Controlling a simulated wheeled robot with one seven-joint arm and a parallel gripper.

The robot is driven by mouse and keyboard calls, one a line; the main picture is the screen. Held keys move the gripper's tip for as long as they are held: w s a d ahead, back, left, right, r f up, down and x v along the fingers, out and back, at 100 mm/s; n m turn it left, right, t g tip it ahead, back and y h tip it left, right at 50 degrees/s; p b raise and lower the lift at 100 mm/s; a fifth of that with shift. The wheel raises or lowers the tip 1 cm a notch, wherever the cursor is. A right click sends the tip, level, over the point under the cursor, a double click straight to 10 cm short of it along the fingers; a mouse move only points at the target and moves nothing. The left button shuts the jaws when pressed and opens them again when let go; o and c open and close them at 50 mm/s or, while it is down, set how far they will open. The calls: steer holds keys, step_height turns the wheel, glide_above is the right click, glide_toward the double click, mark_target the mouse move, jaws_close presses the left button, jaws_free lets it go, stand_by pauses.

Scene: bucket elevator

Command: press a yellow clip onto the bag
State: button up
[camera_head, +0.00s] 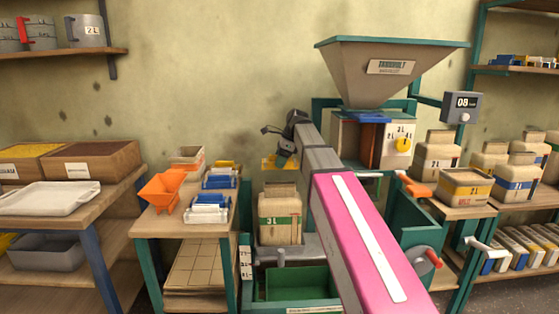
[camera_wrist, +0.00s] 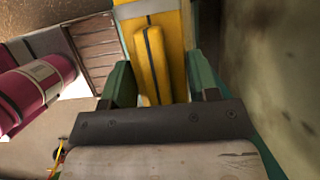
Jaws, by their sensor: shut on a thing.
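A paper bag (camera_head: 280,228) with a green band marked 3L stands upright on a grey platform in the middle of the head view. Its top looks narrowed and folded. My gripper (camera_head: 285,152) is above the bag, at the end of my arm. It is shut on a yellow clip (camera_head: 272,163), which shows just above the bag's top, seemingly apart from it. In the wrist view the yellow clip (camera_wrist: 152,60) lies between the two green fingers of my gripper (camera_wrist: 160,80). The bag is not clearly identifiable in the wrist view.
Left of the bag, a table (camera_head: 160,227) holds an orange scoop (camera_head: 165,187) and blue and white clip stacks (camera_head: 209,208). A hopper machine (camera_head: 390,70) stands behind on the right. A green bin (camera_head: 296,284) is below the bag. More bags (camera_head: 437,158) stand at right.

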mark_target(290, 160)
steer(key=shift+f, duration=3.25)
steer(key=shift+f, duration=1.45)
steer(key=o, duration=1)
steer(key=v, duration=1)
steer(key=shift+d+r, duration=0.15)
steer(key=shift+r, duration=0.2)
